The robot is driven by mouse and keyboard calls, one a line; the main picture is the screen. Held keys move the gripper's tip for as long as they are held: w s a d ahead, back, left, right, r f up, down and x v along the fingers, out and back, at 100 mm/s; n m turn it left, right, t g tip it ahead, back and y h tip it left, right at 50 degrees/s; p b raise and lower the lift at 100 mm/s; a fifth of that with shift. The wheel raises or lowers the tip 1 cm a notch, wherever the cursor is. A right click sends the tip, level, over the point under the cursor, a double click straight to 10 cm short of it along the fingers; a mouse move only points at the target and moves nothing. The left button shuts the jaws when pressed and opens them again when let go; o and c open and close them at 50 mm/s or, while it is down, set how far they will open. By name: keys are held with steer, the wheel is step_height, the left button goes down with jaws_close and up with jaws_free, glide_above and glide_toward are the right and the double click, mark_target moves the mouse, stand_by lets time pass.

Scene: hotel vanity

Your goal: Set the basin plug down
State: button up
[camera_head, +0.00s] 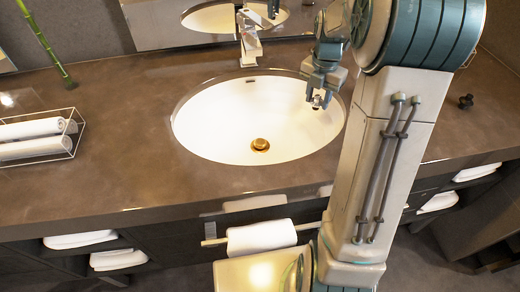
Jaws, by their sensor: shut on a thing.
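My gripper (318,92) points down over the right part of the white oval basin (225,118). It is shut on a small, partly hidden thing with a shiny metallic look, which I take to be the basin plug (317,101). The plug is held above the basin, and the fingers cover much of it. A round brass drain fitting (260,145) shows at the bottom of the basin, to the left of and nearer than my gripper.
A chrome faucet (249,40) stands behind the basin, below a mirror. A wire basket (76,140) with rolled white towels (30,148) sits at the left. A small dark object (466,102) stands at the right. The brown counter (120,120) is clear between basket and basin.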

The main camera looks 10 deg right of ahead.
steer(key=a+f, duration=0.2)
steer(key=a, duration=0.1)
steer(key=a+f, duration=0.2)
steer(key=a, duration=0.2)
steer(key=a+f, duration=0.3)
steer(key=a, duration=0.1)
steer(key=shift+w+a+b, duration=0.25)
steer(key=shift+w+b, duration=0.1)
steer(key=shift+b, duration=0.05)
steer(key=shift+f, duration=2.05)
steer(key=shift+f+b, duration=0.1)
steer(key=shift+b, duration=0.2)
steer(key=shift+f, duration=0.4)
steer(key=o, duration=1)
step_height(320, 180, up, 13)
steer(key=p, duration=0.1)
steer(key=shift+p, duration=0.3)
